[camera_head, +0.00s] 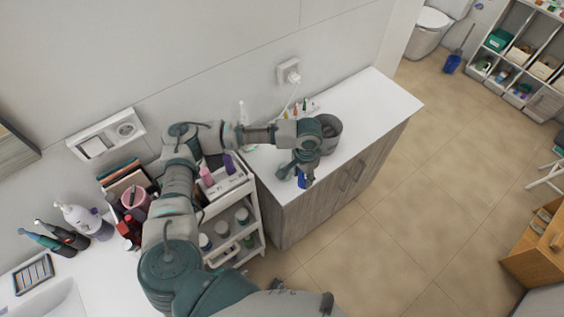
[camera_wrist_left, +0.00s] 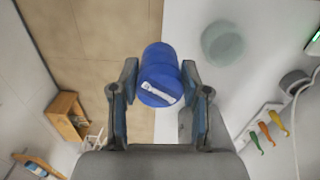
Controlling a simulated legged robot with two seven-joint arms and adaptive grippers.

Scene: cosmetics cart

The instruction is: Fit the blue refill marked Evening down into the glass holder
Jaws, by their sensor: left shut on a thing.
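My left gripper (camera_head: 298,170) is shut on a blue cylindrical refill (camera_head: 303,180) near the front edge of the white cabinet top. In the left wrist view the blue refill (camera_wrist_left: 158,66) sits between the two fingertips (camera_wrist_left: 159,80), with a white mark on its near end. I cannot read the word Evening on it. A round, translucent holder (camera_wrist_left: 222,43), apparently the glass one, stands on the white top, apart from the refill and to its right in that view. I cannot make the holder out in the head view. My right gripper is not in view.
A dark grey round container (camera_head: 331,134) stands on the cabinet top (camera_head: 372,104) behind my gripper. Small coloured bottles (camera_wrist_left: 265,134) stand in a white rack by the wall. A white cart (camera_head: 228,190) with bottles and jars is left of the cabinet. The cabinet top's right part is clear.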

